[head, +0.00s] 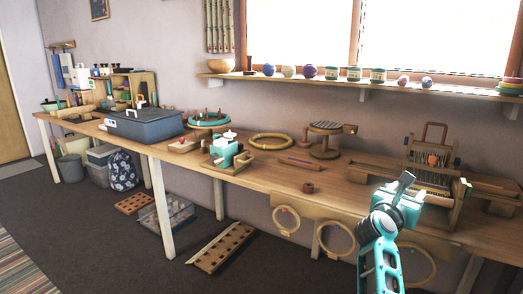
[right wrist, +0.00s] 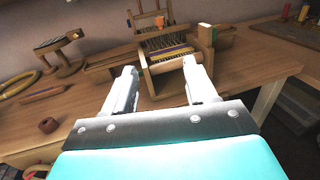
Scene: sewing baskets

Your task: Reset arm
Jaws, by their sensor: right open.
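My right gripper (head: 403,184) is raised in front of the long wooden table, at the lower right of the head view. In the right wrist view its two pale fingers (right wrist: 162,88) stand apart with nothing between them. Beyond the fingertips is a small wooden loom (right wrist: 175,50) with stretched threads on the tabletop. The loom also shows in the head view (head: 447,192), just right of and behind the gripper. I cannot tell the exact gap, but the fingers look apart from the loom. My left gripper is in neither view.
The wooden table (head: 340,187) runs along the wall. A turquoise sewing machine (head: 224,152), a wooden hoop (head: 272,141), a round stand (head: 325,136) and a grey-blue box (head: 143,124) stand on it. Embroidery hoops (head: 336,253) hang below its front edge. Open dark floor (head: 130,250) lies in front.

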